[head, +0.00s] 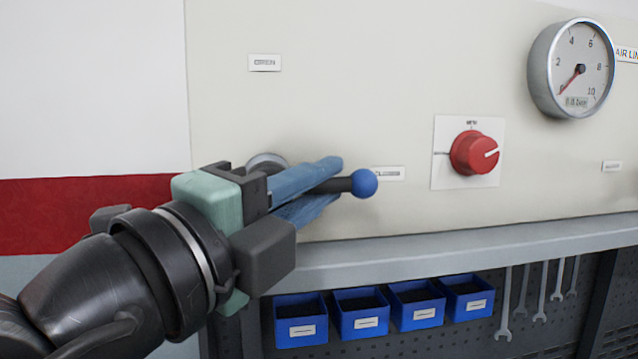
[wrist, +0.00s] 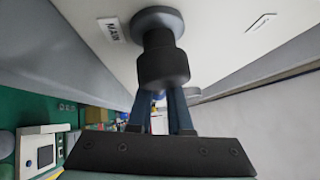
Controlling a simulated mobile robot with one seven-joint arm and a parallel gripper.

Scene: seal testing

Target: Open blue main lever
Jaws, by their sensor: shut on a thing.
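The main lever has a dark shaft and a blue ball knob (head: 364,183) at its end. In the head view it points right, with the knob beside a label (head: 388,173) that seems to read CLOSED. My gripper (head: 326,184) comes from the left, its two blue fingers shut on the shaft just short of the knob, one above and one below. The lever's round base is mostly hidden behind my gripper. In the wrist view the lever's dark hub (wrist: 163,65) stands out from the panel next to a MAIN label (wrist: 113,29).
An OPEN label (head: 264,63) is above the lever. A red knob (head: 474,153) and a round gauge (head: 570,70) with its needle low are on the panel to the right. A grey ledge (head: 450,248) runs below, over blue bins (head: 301,328) and hanging wrenches (head: 523,292).

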